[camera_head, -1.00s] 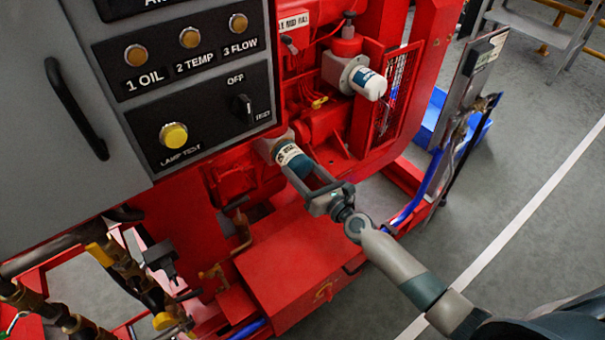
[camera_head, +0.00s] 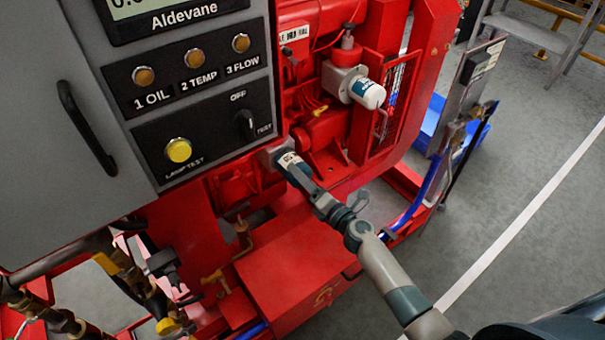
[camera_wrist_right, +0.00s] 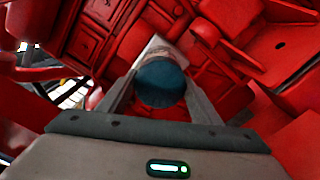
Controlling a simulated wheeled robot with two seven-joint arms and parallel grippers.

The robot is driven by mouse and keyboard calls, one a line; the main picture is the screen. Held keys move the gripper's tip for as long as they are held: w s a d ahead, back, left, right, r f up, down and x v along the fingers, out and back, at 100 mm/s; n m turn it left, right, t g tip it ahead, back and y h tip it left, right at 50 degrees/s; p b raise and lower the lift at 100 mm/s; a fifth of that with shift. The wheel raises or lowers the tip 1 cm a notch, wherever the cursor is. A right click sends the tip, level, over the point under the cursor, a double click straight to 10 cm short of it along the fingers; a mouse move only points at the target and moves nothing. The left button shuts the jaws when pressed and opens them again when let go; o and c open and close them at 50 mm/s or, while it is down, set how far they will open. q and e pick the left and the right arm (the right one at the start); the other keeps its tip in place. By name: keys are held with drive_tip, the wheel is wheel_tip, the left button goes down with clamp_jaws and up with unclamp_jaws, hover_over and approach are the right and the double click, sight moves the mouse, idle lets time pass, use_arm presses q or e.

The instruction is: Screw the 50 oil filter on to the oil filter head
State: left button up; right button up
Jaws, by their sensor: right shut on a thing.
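The oil filter (camera_head: 289,160) is a dark teal canister with a pale label band. It sits at the grey oil filter head (camera_head: 270,152) on the red engine, just right of the control panel. My right gripper (camera_head: 302,178) is shut on the filter, its fingers along the sides. In the right wrist view the filter's round teal end (camera_wrist_right: 160,83) lies between the two fingers, with a pale head part behind it. The seam between filter and head is too small to judge. My left gripper is not in view.
A second, white filter (camera_head: 367,92) hangs on the engine above and to the right. The grey control panel (camera_head: 205,110) with lamps and a switch stands close on the left. A red box (camera_head: 285,250) lies below. Grey floor is open at the right.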

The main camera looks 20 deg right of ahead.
drive_tip(key=shift+w+a+r, duration=0.15)
drive_tip(key=shift+r, duration=0.3)
drive_tip(key=shift+r+m+p, duration=0.15)
drive_tip(key=shift+m+p, duration=0.15)
drive_tip(key=shift+m, duration=0.4)
drive_tip(key=o, duration=1.4)
drive_tip(key=shift+o, duration=1.1)
drive_tip(key=shift+f, duration=0.35)
drive_tip(key=shift+o, duration=1.4)
drive_tip(key=shift+f, duration=0.1)
